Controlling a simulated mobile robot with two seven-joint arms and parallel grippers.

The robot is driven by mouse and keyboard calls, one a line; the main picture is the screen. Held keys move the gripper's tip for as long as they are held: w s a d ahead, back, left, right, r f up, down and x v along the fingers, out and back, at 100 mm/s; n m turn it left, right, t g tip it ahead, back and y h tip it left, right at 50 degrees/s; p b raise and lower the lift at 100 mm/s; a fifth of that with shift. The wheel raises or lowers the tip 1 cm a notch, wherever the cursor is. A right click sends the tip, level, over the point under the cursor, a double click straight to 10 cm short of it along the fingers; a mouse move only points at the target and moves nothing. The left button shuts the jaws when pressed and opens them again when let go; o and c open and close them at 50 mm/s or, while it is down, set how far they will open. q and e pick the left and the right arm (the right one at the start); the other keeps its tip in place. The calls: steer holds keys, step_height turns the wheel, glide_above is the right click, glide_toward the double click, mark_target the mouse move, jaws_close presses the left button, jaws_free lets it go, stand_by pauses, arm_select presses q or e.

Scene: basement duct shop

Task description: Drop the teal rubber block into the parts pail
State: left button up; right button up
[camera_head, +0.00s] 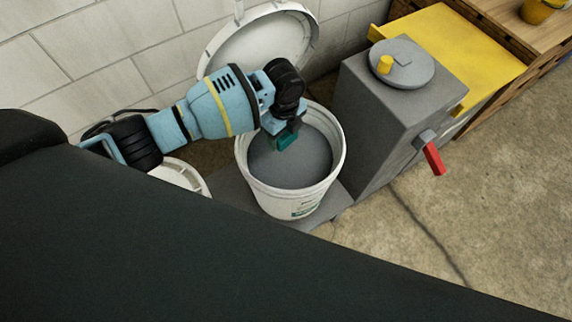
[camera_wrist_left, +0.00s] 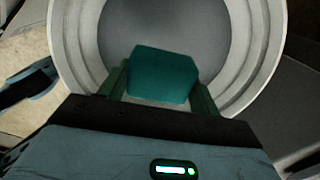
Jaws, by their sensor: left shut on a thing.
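The white parts pail (camera_head: 287,196) stands open beside a grey machine, with a plain grey inside. My left gripper (camera_head: 288,136) reaches in from the left and is over the pail's mouth. It is shut on the teal rubber block (camera_head: 283,142). In the left wrist view the teal block (camera_wrist_left: 163,76) sits between the two fingers, with the round rim of the pail (camera_wrist_left: 258,45) around it. The block looks to be above or within the mouth; its exact height is hard to tell. My right gripper does not show.
A grey machine (camera_head: 382,120) with a red-handled lever (camera_head: 433,159) stands right of the pail. A white lid (camera_head: 262,45) leans at the wall behind it. A second white container (camera_head: 182,176) is partly hidden at left. Bare concrete floor (camera_head: 480,180) lies at right.

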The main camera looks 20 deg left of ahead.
arm_select(q)
steer(key=shift+f, duration=0.1)
steer(key=o, duration=1)
steer(key=shift+o, duration=0.2)
steer(key=shift+r+p, duration=0.7)
steer(key=shift+r, duration=3.25)
steer(key=shift+f, duration=0.1)
